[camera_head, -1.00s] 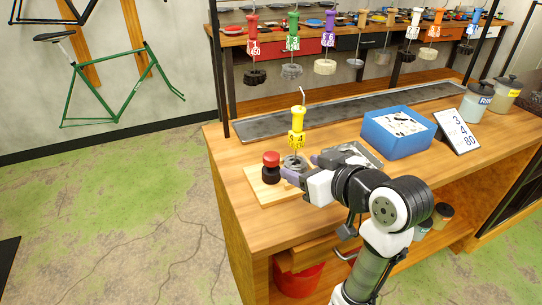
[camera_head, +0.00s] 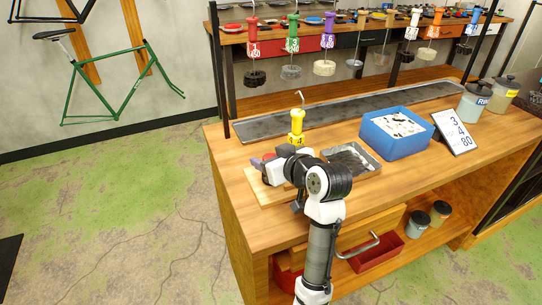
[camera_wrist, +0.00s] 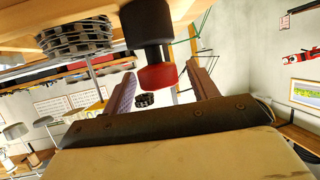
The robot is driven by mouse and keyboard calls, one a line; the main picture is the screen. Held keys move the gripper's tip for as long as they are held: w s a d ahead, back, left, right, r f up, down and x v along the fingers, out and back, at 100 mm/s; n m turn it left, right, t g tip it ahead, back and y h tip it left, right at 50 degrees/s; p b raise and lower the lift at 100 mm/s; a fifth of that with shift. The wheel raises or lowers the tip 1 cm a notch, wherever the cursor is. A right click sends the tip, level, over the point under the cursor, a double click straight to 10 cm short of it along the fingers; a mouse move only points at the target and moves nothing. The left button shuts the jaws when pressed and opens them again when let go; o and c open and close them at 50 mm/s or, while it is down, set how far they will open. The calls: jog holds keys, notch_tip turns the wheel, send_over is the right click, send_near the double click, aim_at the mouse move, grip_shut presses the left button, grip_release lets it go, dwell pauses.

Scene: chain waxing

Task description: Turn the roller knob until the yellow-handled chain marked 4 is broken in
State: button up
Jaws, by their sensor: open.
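The yellow-handled chain marked 4 has its handle (camera_head: 297,121) upright over the wooden board (camera_head: 264,193), with the tag just below. Its dark coil is hidden behind my gripper in the head view; a coil of chain (camera_wrist: 75,38) shows at the upper left of the wrist view. The roller knob, black with a red top (camera_wrist: 158,76), appears between my fingers in the wrist view. In the head view the knob is mostly hidden by my gripper (camera_head: 263,168). My gripper is open, one finger on each side of the knob; contact cannot be told.
A grey tray (camera_head: 374,160) lies right of my gripper, with a blue box (camera_head: 425,146) beyond it. A card reading 3, 4, 80 (camera_head: 456,130) and two lidded jars (camera_head: 475,103) stand farther right. Other coloured-handled chains hang along the back. The bench front is clear.

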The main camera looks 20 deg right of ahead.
jog(key=c, duration=1)
jog(key=shift+m+h, duration=0.4)
jog(key=shift+h, duration=0.1)
jog(key=shift+a+m+h+p, duration=0.1)
jog(key=shift+m+h+p, duration=0.3)
jog(key=shift+m+h, duration=0.65)
jog(key=m+h+p, duration=0.1)
jog(key=m+h, duration=0.2)
jog(key=h, duration=0.1)
jog(key=shift+r+m+g+p, duration=0.1)
jog(key=shift+m+g+p, duration=0.15)
jog(key=shift+g+p, duration=0.1)
jog(key=shift+m+g+h+p, duration=0.9)
jog(key=shift+m+g+h, duration=0.25)
jog(key=shift+m+h, duration=1.2)
